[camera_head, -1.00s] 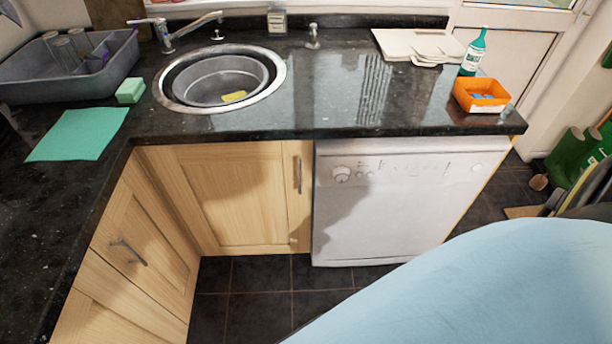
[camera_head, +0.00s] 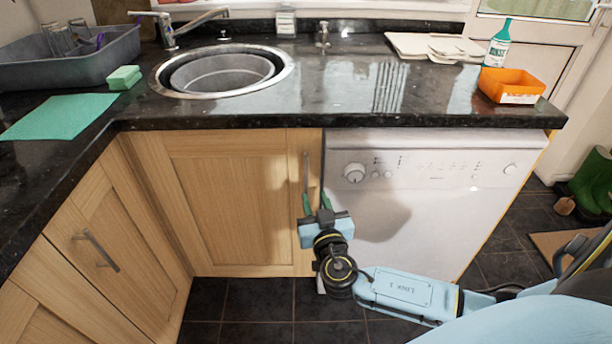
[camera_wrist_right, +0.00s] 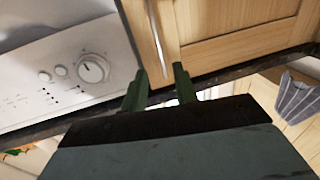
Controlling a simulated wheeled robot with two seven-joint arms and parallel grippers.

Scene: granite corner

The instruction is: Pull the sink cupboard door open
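The sink cupboard door (camera_head: 222,195) is a light wood panel below the sink, and it looks shut. Its upright metal handle (camera_head: 306,172) is near the door's right edge, close to the dishwasher. My right gripper (camera_head: 316,203) is at the handle's lower end with its green fingers pointing up at the door. In the right wrist view the fingers (camera_wrist_right: 159,88) are apart. The handle (camera_wrist_right: 157,38) there runs down toward the gap between them. I cannot tell whether the fingers touch it. My left gripper is not in view.
A white dishwasher (camera_head: 425,205) stands right of the door. Another wooden cupboard (camera_head: 120,225) with a handle meets it at the left corner. The black granite worktop (camera_head: 340,105) overhangs both. Dark floor tiles (camera_head: 255,300) in front are clear.

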